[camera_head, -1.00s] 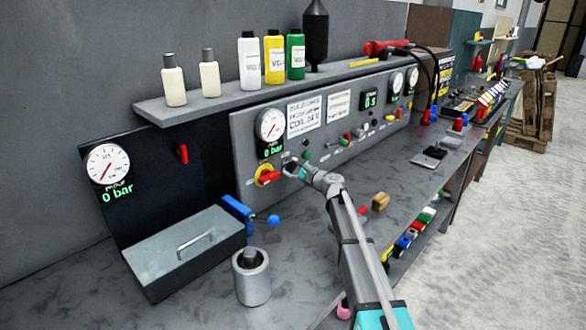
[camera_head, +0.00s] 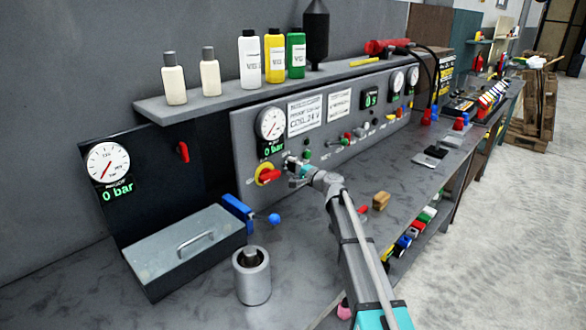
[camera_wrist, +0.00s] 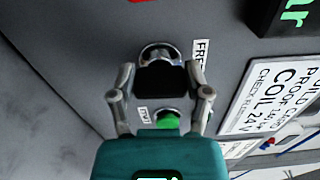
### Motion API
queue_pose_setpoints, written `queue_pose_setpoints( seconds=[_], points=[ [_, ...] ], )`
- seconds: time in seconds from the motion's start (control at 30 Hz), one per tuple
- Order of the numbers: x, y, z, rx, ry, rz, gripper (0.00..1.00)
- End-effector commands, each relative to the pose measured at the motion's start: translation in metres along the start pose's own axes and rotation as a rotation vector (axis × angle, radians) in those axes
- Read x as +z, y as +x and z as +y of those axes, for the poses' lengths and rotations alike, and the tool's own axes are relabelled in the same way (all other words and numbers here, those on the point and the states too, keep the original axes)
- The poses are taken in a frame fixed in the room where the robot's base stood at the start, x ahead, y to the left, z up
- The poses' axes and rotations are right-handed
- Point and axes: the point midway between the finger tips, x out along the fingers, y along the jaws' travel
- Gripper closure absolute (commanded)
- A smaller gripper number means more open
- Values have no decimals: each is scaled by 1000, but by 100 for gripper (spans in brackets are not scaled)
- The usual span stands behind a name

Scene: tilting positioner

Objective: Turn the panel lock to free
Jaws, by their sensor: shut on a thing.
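The panel lock (camera_wrist: 160,54) shows in the wrist view as a round metal collar with a dark turning part in front. A label beginning "FRE" stands right beside it, partly hidden by a finger. My gripper (camera_wrist: 160,82) has one finger on each side of the dark part and is shut on it. The lock's exact angle is hard to read. In the head view my gripper (camera_head: 293,167) is at the grey control panel (camera_head: 247,143), just right of the red and yellow rotary switch (camera_head: 268,175). It hides most of the lock there.
A green button (camera_wrist: 168,122) lies close by the lock, between my fingers in the wrist view. A pressure gauge (camera_head: 270,124) is above it. A shelf (camera_head: 220,100) with bottles overhangs the panel.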

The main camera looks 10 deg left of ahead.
Motion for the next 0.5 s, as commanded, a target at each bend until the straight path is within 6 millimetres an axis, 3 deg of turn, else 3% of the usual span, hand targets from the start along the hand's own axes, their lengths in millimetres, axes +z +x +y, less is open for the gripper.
queue_pose_setpoints(
  seconds=[0.5],
  points=[
    [3,0,1,2,-71,-6,85]
  ],
)
